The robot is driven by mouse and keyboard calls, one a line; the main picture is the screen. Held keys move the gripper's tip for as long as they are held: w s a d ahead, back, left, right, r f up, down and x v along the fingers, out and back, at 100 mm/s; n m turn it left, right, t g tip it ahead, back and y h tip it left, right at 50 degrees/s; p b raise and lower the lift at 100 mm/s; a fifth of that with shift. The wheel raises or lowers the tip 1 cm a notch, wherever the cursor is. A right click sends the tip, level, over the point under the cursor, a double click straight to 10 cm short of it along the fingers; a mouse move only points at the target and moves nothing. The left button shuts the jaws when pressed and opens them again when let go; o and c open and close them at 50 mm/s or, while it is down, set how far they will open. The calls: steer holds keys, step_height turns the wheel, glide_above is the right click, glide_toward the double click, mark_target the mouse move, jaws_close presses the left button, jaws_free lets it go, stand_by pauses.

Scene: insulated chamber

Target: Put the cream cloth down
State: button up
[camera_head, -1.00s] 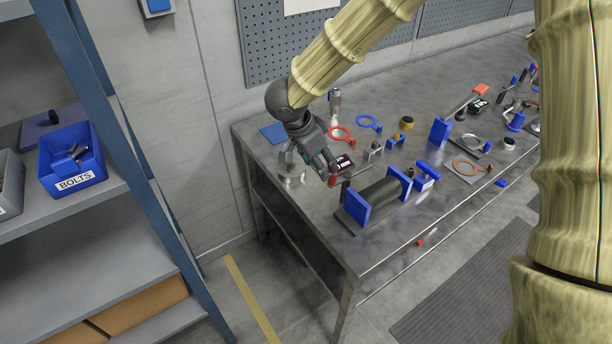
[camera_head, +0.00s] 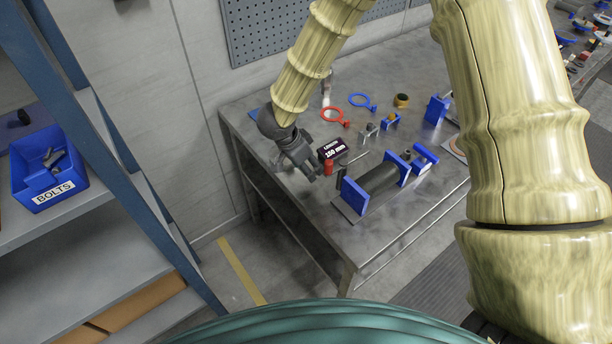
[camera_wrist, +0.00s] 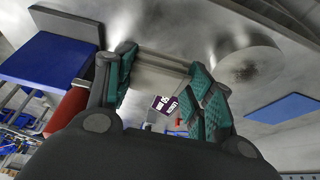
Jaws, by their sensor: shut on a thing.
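My gripper (camera_head: 318,174) is low over the left end of the steel workbench (camera_head: 290,202), left of a grey cylinder in blue end blocks (camera_head: 378,178). In the wrist view its teal-padded fingers (camera_wrist: 160,76) are closed on a pale, beige-grey folded piece, the cream cloth (camera_wrist: 157,74), which spans between them. In the head view the cloth is hidden by the gripper. Whether the cloth touches the bench top I cannot tell.
A red cylinder (camera_head: 328,168) and a dark block labelled 250 mm (camera_head: 333,149) stand close to my gripper. Red (camera_head: 333,115) and blue (camera_head: 362,101) rings lie behind. A blue plate (camera_wrist: 286,108) lies flat. A shelf holds a blue BOLTS bin (camera_head: 47,170).

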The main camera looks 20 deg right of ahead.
mark_target(310, 184)
steer(key=shift+w+f, duration=0.1)
steer(key=shift+f, duration=0.65)
steer(key=shift+s+a, duration=0.1)
steer(key=shift+s, duration=0.5)
steer(key=f, duration=0.1)
steer(key=f+p, duration=0.1)
steer(key=f, duration=0.1)
steer(key=shift+w+f, duration=0.1)
steer(key=shift+w, duration=0.3)
steer(key=shift+s+f, duration=0.2)
steer(key=shift+f, duration=0.2)
steer(key=shift+s+f, duration=0.1)
steer(key=shift+f, duration=0.35)
steer(key=o, duration=1)
steer(key=shift+f, duration=0.1)
steer(key=shift+c, duration=0.2)
